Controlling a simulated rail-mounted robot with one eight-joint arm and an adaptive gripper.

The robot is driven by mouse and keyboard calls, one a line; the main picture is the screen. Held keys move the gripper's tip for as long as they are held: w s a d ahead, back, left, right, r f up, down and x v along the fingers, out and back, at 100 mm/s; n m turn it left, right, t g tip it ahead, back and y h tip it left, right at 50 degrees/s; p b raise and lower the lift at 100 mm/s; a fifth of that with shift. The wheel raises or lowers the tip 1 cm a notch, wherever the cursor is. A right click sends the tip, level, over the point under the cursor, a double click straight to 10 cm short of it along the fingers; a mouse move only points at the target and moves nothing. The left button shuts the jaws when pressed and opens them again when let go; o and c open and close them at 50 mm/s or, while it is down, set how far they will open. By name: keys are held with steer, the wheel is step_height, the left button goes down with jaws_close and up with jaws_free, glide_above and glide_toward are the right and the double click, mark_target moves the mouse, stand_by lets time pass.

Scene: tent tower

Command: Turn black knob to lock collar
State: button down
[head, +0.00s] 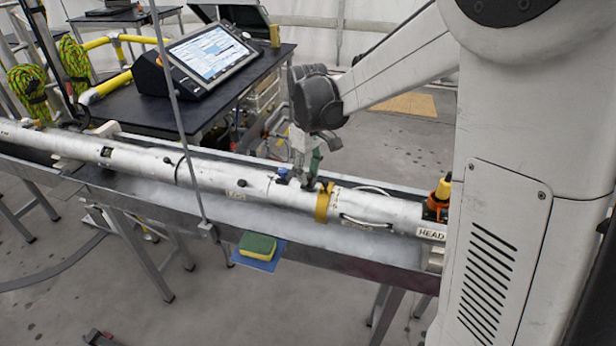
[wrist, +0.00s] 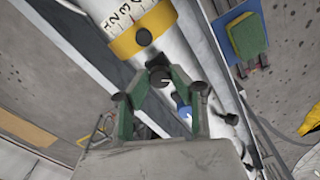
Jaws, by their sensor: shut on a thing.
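A long silver tube lies in the metal tray, with a yellow collar (head: 323,203) around it near its HEAD end. The collar (wrist: 150,30) also shows at the top of the wrist view, with a dark round piece on it. My gripper (head: 310,181) reaches down onto the tube just left of the collar. In the wrist view, the green fingers of my gripper (wrist: 160,82) are closed around a small black knob (wrist: 159,73) beside the collar.
A blue knob (head: 282,173) stands on the tube left of my gripper. A yellow-green sponge (head: 258,245) lies on a blue sheet at the tray's front edge. A thin upright rod (head: 178,110) crosses before the tube. An orange piece (head: 440,190) stands near the HEAD end.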

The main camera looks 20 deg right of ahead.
mark_target(308, 175)
steer(key=m+b, duration=0.2)
steer(key=m, duration=0.3)
steer(key=shift+f+m, duration=0.1)
steer(key=shift+m, duration=0.2)
steer(key=m+b, duration=0.1)
steer(key=m, duration=0.3)
steer(key=shift+m, duration=0.7)
steer(key=c, duration=1.5)
jaws_free()
step_height(308, 175, up, 12)
steer(key=shift+r, duration=0.1)
